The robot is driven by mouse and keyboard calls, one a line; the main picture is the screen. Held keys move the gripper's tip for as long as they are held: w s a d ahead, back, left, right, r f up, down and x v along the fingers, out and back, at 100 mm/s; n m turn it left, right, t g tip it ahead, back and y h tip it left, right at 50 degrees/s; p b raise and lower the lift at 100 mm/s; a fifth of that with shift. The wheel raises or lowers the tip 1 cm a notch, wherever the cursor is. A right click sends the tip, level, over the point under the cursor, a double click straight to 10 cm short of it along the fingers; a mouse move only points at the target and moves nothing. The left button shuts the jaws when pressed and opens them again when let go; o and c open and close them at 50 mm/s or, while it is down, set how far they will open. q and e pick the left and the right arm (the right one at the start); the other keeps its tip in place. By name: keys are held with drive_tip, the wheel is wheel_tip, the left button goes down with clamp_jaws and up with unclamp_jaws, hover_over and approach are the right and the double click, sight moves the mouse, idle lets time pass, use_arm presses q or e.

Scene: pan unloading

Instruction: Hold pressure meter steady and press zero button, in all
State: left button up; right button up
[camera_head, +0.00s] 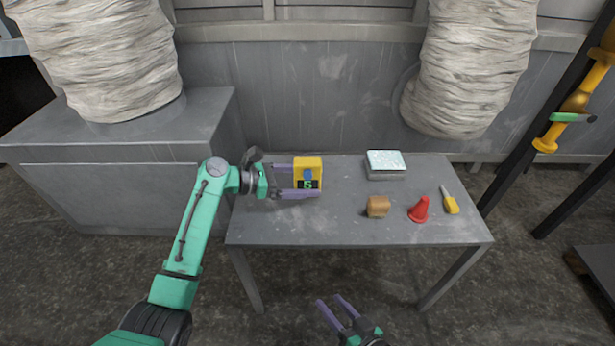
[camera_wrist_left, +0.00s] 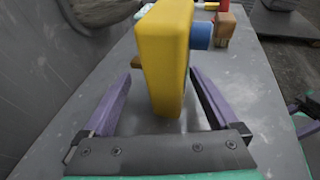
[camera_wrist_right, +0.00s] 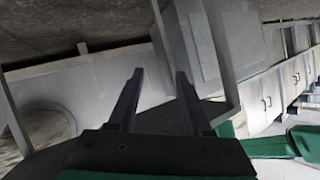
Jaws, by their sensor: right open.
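The pressure meter (camera_head: 307,163) is a yellow upright box on the left part of the table, with a blue button (camera_head: 308,174) and a dark display with a green digit on its front. My left gripper (camera_head: 300,182) is open, with its fingers on either side of the meter's lower part. In the left wrist view, the yellow meter (camera_wrist_left: 166,60) stands between the spread fingers, with a gap at the left finger; contact at the right finger cannot be told. The blue button (camera_wrist_left: 201,36) sticks out to the right there. My right gripper (camera_head: 334,303) is open and empty, below the table's front edge.
On the grey table (camera_head: 330,225) are a wooden block (camera_head: 378,206), a red cone (camera_head: 419,209), a yellow-handled tool (camera_head: 449,202) and a pale-topped box (camera_head: 386,164). The table's front left is clear. Large wrapped ducts (camera_head: 470,70) hang behind.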

use_arm(q)
drive_tip(key=c, duration=1.2)
use_arm(e)
clamp_jaws()
idle(0.6)
